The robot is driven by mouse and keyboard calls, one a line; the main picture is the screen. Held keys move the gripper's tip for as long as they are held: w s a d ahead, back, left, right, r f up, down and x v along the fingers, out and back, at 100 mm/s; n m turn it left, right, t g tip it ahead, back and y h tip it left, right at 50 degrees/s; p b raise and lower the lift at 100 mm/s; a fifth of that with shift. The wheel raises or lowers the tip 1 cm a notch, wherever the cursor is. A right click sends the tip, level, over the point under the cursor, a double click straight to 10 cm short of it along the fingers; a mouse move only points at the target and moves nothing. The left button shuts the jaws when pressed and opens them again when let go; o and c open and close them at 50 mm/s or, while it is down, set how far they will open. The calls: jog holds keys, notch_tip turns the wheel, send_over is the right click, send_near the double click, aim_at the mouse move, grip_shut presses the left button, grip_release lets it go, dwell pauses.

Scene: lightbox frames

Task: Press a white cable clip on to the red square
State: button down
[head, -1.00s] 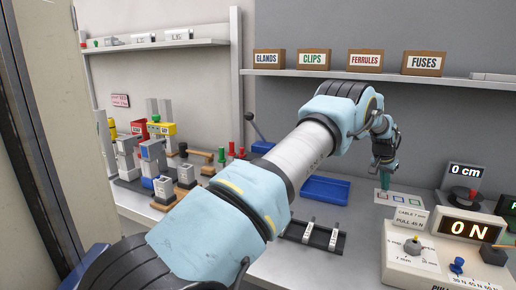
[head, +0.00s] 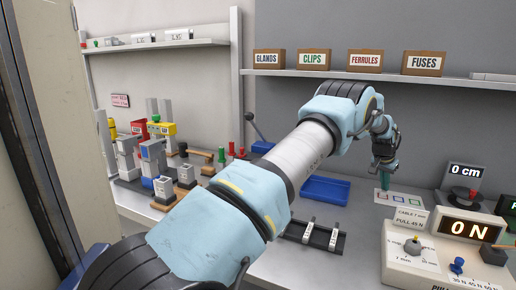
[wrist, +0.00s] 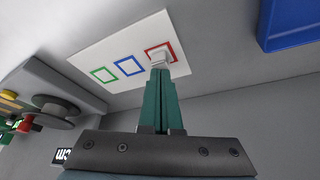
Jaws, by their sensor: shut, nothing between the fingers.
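A white card (wrist: 90,57) on the bench carries a green, a blue and a red square outline. The red square (wrist: 174,46) is the one nearest the blue tray in the wrist view. A small white cable clip (wrist: 158,56) lies at the red square, partly hidden by my fingertips. My gripper (wrist: 159,70) is shut, its green fingers together and reaching to the clip; they look to touch it, but I cannot tell how firmly. In the head view my gripper (head: 384,186) points down at the left end of the card (head: 426,205).
A blue tray (head: 326,190) lies left of the card. A black rail with white pieces (head: 312,235) is nearer me. A display reading 0 cm (head: 465,171) and a test box reading 0 N (head: 470,229) stand at right. A shelf with labelled boxes runs above.

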jog(key=shift+s+a+f, duration=0.15)
jog(key=shift+f, duration=0.3)
jog(key=shift+r+p, duration=1.75)
jog(key=shift+r, duration=2.1)
